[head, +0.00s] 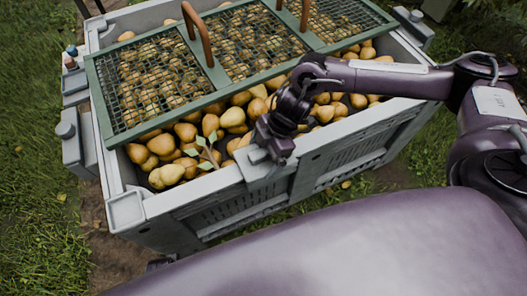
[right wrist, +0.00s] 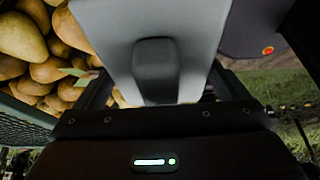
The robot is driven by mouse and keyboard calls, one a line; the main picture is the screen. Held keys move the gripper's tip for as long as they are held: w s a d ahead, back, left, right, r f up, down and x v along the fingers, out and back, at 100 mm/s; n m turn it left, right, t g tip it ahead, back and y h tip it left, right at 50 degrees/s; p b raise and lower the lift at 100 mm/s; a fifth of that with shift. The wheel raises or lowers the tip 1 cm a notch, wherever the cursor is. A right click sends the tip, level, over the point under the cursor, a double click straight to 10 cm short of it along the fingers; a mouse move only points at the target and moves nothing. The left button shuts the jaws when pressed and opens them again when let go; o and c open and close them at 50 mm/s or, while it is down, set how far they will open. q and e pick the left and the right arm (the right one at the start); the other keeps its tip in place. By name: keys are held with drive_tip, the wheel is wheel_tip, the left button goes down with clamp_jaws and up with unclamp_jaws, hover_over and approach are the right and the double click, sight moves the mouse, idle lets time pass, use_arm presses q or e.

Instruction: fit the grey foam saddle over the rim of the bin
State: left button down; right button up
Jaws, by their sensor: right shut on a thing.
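The grey foam saddle (head: 265,171) is at the near rim of the bin (head: 205,186), with a flat face toward me. My right gripper (head: 272,147) is above it and shut on it. In the right wrist view the saddle (right wrist: 205,35) fills the upper middle, with a rounded grey knob (right wrist: 155,68) between the fingers. The saddle looks close to or on the rim; its underside is hidden, so I cannot tell whether it is seated. My left gripper is not in view.
Pears (head: 165,150) fill the bin. A green mesh frame (head: 215,75) with brown handles (head: 197,32) lies across its far part. A leafy twig (head: 205,153) lies among the pears. Similar grey knobbed pieces (head: 75,150) sit along the left side. Grass surrounds the bin.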

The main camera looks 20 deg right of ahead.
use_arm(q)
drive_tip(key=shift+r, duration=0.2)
use_arm(e)
drive_tip(key=shift+f, duration=0.35)
idle(0.6)
drive_tip(key=o, duration=0.6)
drive_tip(key=shift+o, duration=0.2)
drive_tip(key=p+v, duration=0.1)
drive_tip(key=v, duration=0.6)
drive_tip(key=shift+d+r, duration=0.15)
drive_tip(key=shift+r, duration=0.2)
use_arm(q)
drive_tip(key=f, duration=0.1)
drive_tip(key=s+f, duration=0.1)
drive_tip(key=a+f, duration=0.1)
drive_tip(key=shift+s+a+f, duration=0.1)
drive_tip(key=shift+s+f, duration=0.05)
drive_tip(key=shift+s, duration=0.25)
